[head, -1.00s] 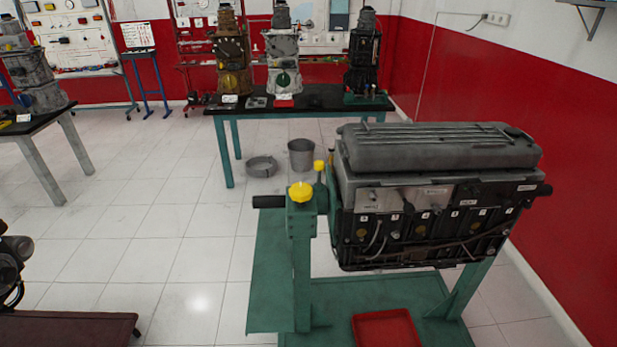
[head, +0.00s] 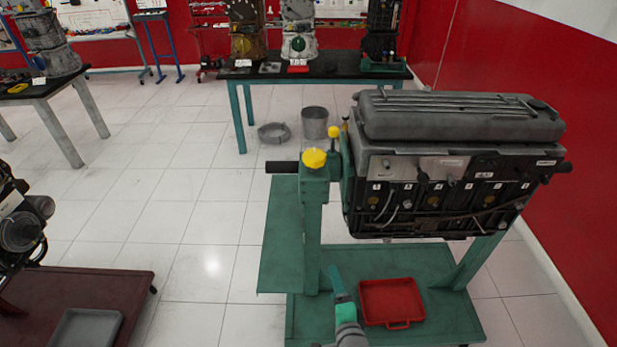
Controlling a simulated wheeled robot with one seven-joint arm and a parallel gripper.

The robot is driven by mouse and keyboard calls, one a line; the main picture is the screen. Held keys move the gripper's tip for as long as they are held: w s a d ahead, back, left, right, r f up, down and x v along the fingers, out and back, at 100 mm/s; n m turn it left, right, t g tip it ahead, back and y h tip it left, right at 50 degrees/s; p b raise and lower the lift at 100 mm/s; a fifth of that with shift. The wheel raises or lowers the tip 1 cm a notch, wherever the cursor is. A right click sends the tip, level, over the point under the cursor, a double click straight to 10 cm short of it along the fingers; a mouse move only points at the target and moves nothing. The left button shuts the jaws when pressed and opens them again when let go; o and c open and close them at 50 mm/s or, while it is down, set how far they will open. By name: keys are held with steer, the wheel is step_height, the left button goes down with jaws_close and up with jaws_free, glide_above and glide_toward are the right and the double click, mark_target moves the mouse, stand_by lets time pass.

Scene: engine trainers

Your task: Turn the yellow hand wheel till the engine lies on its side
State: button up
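The yellow hand wheel (head: 314,158) sits on top of the green post of the engine stand, left of the engine. The grey and black engine (head: 440,185) is held on the stand with its ribbed grey cover on top, so it is upright. A smaller yellow ball knob (head: 334,132) stands just behind the wheel. My gripper (head: 337,278) shows at the bottom middle, in front of the stand and well below the wheel, apart from it. It is seen small and from behind, so its finger gap cannot be made out.
A red tray (head: 392,302) lies on the stand's green base (head: 440,262), right of my gripper. A dark red cart (head: 100,285) with another engine stands at the left. A bucket (head: 314,122) and a table (head: 325,73) are behind. White floor is open left of the stand.

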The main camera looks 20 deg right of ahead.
steer(key=w+d+r+m+y, duration=0.1)
steer(key=w+d+r+m, duration=0.2)
steer(key=w+r+m, duration=0.4)
steer(key=m+t+y, duration=0.3)
steer(key=m+y, duration=0.3)
glide_toward(307, 150)
steer(key=f, duration=0.1)
steer(key=d+f, duration=0.1)
steer(key=shift+w+d+f, duration=0.15)
steer(key=shift+f, duration=0.2)
steer(key=shift+w+r+y, duration=0.2)
steer(key=shift+r+y, duration=0.2)
steer(key=shift+r, duration=0.15)
steer(key=x, duration=1)
steer(key=shift+s+r, duration=0.1)
steer(key=shift+r, duration=0.05)
steer(key=shift+w+a, duration=0.25)
steer(key=shift+w+d, duration=0.2)
steer(key=shift+a, duration=0.2)
steer(key=c, duration=1)
